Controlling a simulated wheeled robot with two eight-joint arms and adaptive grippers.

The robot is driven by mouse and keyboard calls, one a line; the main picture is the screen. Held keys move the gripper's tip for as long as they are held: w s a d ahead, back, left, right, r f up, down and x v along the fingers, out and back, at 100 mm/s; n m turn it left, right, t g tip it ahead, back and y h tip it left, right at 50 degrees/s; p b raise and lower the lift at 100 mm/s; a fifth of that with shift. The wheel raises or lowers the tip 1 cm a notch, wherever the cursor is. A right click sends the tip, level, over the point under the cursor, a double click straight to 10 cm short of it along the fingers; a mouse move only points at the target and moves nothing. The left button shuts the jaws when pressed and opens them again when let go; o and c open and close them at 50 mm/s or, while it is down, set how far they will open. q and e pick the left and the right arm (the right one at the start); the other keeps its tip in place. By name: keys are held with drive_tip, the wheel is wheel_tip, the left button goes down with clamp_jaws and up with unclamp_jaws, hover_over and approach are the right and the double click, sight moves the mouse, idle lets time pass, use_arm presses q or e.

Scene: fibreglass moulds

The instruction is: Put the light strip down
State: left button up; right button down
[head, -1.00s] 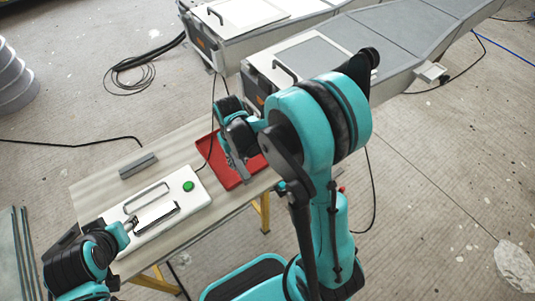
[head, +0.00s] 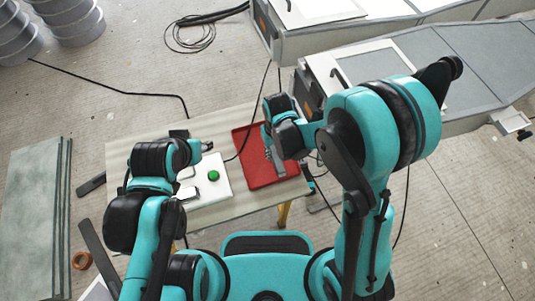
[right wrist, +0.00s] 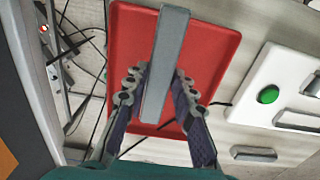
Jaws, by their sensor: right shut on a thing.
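The light strip, a plain grey bar (right wrist: 166,62), lies between the fingers of my right gripper (right wrist: 157,88) in the right wrist view. In the head view my right gripper (head: 271,143) is over the red tray (head: 246,176), with the strip (head: 276,163) below it. The tray also shows behind the strip in the right wrist view (right wrist: 215,42). I cannot tell whether the strip touches the tray. My left gripper (head: 187,180) is by the white panel; its fingers are too small and covered to read.
A white panel (head: 219,187) with a green button (head: 213,176) lies left of the tray on the wooden table (head: 125,150). Another grey bar (right wrist: 253,153) lies beside the panel. A black cable (head: 255,118) crosses near the tray. Grey machines (head: 470,60) stand behind.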

drive_tip(key=shift+w+a+f+b, duration=0.4)
drive_tip(key=shift+w+a+f, duration=0.65)
drive_tip(key=shift+w+a, duration=0.2)
drive_tip(key=shift+f, duration=0.2)
wheel_tip(320, 180, down, 4)
drive_tip(key=shift+w+r+b, duration=0.1)
drive_tip(key=shift+b, duration=0.9)
drive_tip(key=shift+r, duration=0.1)
drive_tip(key=c, duration=1.7)
unclamp_jaws()
drive_tip(key=shift+f, duration=0.2)
drive_tip(key=o, duration=0.4)
drive_tip(key=shift+o, duration=0.2)
drive_tip(key=shift+r, duration=0.15)
